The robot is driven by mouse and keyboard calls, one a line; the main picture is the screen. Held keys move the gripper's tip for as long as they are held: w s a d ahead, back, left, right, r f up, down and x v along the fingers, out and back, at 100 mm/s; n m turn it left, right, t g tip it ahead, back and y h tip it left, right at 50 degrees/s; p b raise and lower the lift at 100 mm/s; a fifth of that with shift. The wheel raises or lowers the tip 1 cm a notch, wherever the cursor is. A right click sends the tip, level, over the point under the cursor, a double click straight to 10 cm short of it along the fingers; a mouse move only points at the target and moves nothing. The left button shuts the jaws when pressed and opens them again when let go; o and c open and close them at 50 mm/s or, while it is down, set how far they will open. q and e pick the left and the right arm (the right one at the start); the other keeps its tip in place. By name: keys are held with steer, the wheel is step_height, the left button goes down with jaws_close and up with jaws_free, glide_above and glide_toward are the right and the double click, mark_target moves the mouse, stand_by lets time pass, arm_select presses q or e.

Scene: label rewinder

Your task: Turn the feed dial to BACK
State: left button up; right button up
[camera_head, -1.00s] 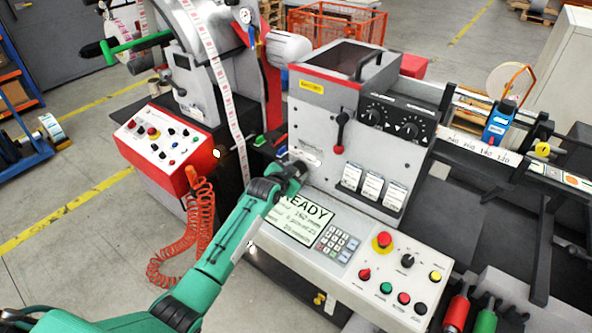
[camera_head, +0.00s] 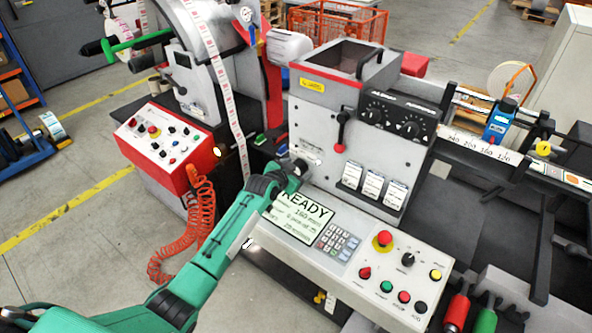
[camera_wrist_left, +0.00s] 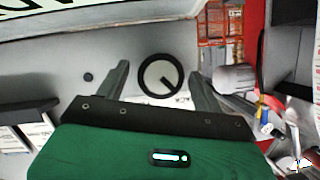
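My left gripper (camera_head: 298,168) is at the grey front face of the machine, left of the red-knobbed lever. In the left wrist view its two fingers (camera_wrist_left: 159,88) are apart, with nothing held between them. A round dial (camera_wrist_left: 154,68) with a black rim and pale face shows beyond and between the fingertips. A dark mark on its face points to the lower right of that picture. I cannot read any BACK label by it. In the head view my gripper largely covers that spot. My right gripper is not in view.
A READY screen (camera_head: 303,213) and keypad (camera_head: 338,243) lie below my left gripper. The red-knobbed lever (camera_head: 340,131) and white label cards (camera_head: 369,190) are to its right. A black panel with knobs (camera_head: 398,118) is higher up. A paper web (camera_head: 222,88) runs down at left.

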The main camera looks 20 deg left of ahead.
arm_select(q)
steer(key=shift+s, duration=0.1)
steer(key=shift+s+a+r, duration=0.2)
steer(key=shift+s, duration=0.4)
steer(key=b+v, duration=0.3)
steer(key=v, duration=0.9)
steer(key=shift+s, duration=0.15)
